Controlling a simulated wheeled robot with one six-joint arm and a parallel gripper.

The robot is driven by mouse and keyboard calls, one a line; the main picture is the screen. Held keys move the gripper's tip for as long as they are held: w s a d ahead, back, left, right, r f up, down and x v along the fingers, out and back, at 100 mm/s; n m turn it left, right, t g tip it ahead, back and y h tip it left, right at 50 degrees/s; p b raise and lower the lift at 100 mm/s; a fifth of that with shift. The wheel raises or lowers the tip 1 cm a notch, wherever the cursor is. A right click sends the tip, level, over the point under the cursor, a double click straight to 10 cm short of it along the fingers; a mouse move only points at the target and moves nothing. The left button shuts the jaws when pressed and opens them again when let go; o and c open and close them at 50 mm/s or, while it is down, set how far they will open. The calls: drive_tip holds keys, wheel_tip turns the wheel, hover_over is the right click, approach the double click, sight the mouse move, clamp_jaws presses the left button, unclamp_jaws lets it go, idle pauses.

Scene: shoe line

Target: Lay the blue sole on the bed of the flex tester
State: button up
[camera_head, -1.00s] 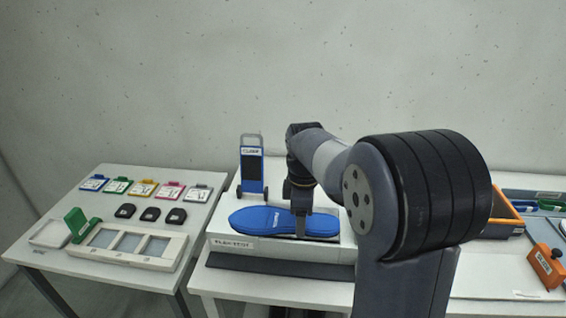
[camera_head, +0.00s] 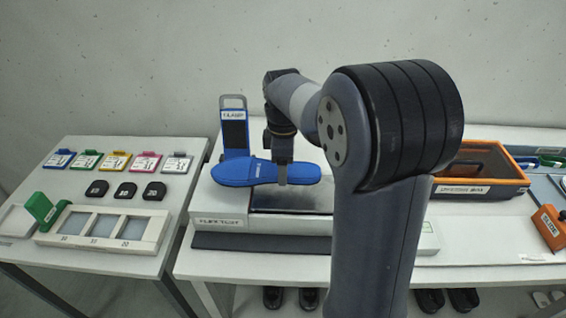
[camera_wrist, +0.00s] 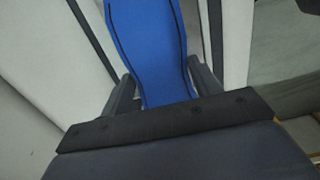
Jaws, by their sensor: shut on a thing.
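The blue sole (camera_head: 245,172) is held level in my gripper (camera_head: 283,176), near its right-hand part in the head view. It hangs above the flex tester (camera_head: 221,213), and a gap shows between it and the dark bed (camera_head: 300,202). The sole's left end overlaps the foot of the blue clamp (camera_head: 235,135) in the picture; I cannot tell if they touch. In the wrist view the sole (camera_wrist: 148,45) runs between my two fingers, which press its sides.
Left table: coloured tags (camera_head: 145,162), black pads (camera_head: 125,190), a white three-window frame (camera_head: 105,229) and a green block (camera_head: 42,208). Right: an orange-rimmed tray (camera_head: 500,190) and an orange block (camera_head: 549,227). A dark mat strip (camera_head: 260,243) lies before the tester.

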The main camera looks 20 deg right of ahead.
sight(283, 190)
drive_tip(key=shift+f+b, duration=1.7)
drive_tip(key=shift+f, duration=1.05)
drive_tip(key=o, duration=1.2)
wheel_tip(283, 190, up, 11)
drive_tip(key=shift+f, duration=0.1)
